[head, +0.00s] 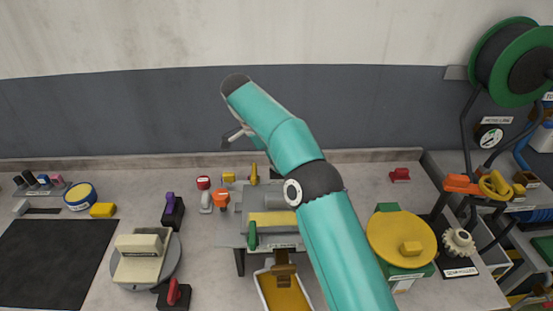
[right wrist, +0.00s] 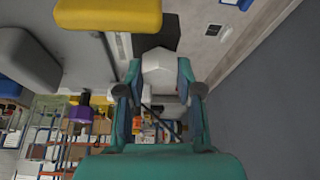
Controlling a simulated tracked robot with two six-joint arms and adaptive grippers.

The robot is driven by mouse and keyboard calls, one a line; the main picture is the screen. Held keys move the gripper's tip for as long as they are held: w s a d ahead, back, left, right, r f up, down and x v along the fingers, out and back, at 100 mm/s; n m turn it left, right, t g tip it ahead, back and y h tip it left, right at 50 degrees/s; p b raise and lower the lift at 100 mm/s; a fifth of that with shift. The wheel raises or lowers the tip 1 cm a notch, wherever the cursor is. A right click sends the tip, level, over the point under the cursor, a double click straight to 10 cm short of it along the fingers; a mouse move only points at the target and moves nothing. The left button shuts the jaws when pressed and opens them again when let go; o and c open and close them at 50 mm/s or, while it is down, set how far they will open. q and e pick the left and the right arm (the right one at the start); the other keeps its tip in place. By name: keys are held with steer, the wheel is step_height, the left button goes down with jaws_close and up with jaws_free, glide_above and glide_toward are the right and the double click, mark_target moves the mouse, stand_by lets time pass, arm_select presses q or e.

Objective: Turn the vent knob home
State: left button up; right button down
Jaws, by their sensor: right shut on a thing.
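My right arm reaches up and left across the bench in the head view. Its gripper (head: 236,134) shows there as small grey parts, mostly hidden by the arm. In the right wrist view my right gripper (right wrist: 158,82) is shut on a pale faceted piece (right wrist: 162,66) between its fingers. I cannot tell whether this piece is the vent knob. Below the gripper in the head view are a red-topped grey fitting (head: 205,203), an orange knob (head: 222,197) and an upright yellow lever (head: 254,173). No label naming the vent is readable. My left gripper is out of view.
A grey fixture with a green handle (head: 252,238) stands mid-bench, partly behind my arm. A yellow turntable (head: 388,238) and a white gear (head: 459,242) are right. A round plate with a beige block (head: 140,262) and a black mat (head: 52,265) are left.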

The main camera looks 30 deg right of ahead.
steer(key=shift+w+r+m, duration=0.1)
steer(key=shift+m, duration=0.6)
steer(key=c, duration=0.8)
jaws_free()
steer(key=shift+o, duration=0.2)
steer(key=shift+n, duration=0.4)
